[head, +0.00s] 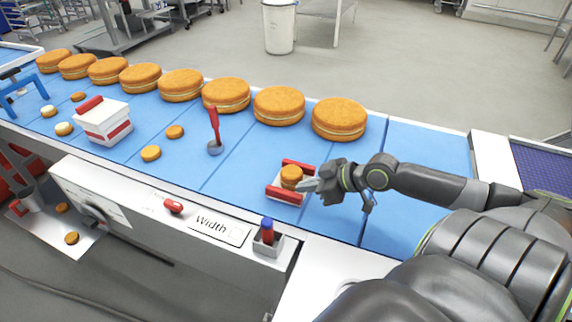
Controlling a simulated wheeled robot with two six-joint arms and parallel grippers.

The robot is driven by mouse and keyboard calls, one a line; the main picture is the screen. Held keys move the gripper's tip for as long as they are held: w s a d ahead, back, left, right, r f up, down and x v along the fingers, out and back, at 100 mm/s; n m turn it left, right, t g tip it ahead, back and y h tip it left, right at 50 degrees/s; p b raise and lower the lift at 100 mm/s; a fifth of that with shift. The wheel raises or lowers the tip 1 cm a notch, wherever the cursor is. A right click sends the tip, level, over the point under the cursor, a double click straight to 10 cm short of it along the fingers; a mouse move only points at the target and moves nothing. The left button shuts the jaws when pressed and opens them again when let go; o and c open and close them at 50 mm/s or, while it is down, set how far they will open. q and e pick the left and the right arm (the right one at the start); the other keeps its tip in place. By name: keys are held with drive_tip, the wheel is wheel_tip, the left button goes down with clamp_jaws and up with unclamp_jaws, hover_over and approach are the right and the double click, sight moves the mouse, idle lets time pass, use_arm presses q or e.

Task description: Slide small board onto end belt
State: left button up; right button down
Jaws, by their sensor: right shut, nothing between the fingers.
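The small board (286,199) is white with red bars along two opposite sides. It lies on the blue belt near the front edge and carries a small round cake (291,174). My right gripper (308,185) is at the right side of the board, shut, with nothing between its fingers. Whether the fingertips touch the board or cake I cannot tell. The end belt (545,168), a dark purple-blue mesh surface, appears at the far right beyond a white divider. My left gripper is not in view.
Large filled rounds (340,118) line the belt's far side. A red-handled tool (214,130), a white box (103,122) and several small cakes (151,153) lie to the left. A holder (267,240) stands on the front ledge. The blue belt (425,150) behind my right forearm is clear.

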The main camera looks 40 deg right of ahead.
sight(278, 188)
drive_tip(key=w+a, duration=0.1)
drive_tip(key=w, duration=0.2)
drive_tip(key=w+a+p, duration=0.1)
drive_tip(key=w, duration=0.1)
drive_tip(key=shift+a+r, duration=0.1)
drive_tip(key=shift+a, duration=0.2)
drive_tip(key=shift+f, duration=0.2)
drive_tip(key=shift+f+p, duration=0.35)
drive_tip(key=shift+f+b, duration=0.35)
drive_tip(key=shift+b, duration=0.05)
drive_tip(key=shift+s, duration=0.1)
drive_tip(key=shift+f, duration=0.15)
drive_tip(key=shift+s+a, duration=0.1)
